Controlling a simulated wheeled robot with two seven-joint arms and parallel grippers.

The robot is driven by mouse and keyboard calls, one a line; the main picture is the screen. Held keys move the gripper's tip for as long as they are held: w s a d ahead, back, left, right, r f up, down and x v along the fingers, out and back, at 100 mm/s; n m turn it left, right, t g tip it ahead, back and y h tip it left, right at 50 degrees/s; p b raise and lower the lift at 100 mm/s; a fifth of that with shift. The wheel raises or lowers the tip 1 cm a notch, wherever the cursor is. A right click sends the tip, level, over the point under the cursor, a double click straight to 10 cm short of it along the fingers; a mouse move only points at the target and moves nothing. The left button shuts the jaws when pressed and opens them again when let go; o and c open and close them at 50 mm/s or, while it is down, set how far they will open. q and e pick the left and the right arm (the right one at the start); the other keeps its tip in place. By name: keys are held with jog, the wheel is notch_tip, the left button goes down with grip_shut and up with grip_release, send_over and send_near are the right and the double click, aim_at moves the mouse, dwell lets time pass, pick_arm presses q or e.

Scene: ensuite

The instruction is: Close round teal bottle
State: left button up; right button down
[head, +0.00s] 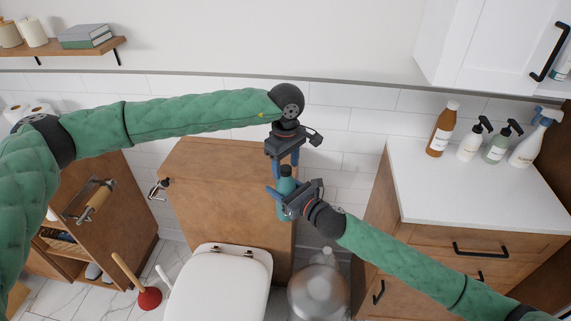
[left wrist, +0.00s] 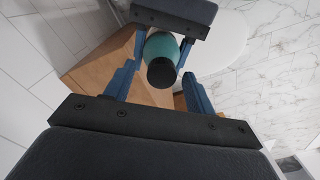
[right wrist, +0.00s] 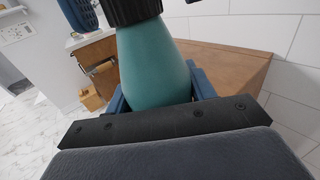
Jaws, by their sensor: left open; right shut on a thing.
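The round teal bottle (head: 285,184) is upright above the right side of the wooden toilet cabinet, held by my right gripper (head: 283,200). In the right wrist view the teal bottle (right wrist: 155,68) stands between the fingers, with a black ribbed cap (right wrist: 134,10) at its top. My left gripper (head: 284,160) is directly above the bottle, pointing down. In the left wrist view the black cap (left wrist: 161,73) shows below and between the blue fingers of the left gripper (left wrist: 158,85), which are apart and not closed on it. Whether the cap is fully seated cannot be told.
The toilet (head: 222,285) and the wooden cabinet top (head: 205,170) are below. A counter (head: 440,190) at right holds several bottles, including an amber bottle (head: 442,128).

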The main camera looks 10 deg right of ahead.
pick_arm(q)
notch_tip(320, 180, up, 12)
dwell(0.6)
dwell(0.4)
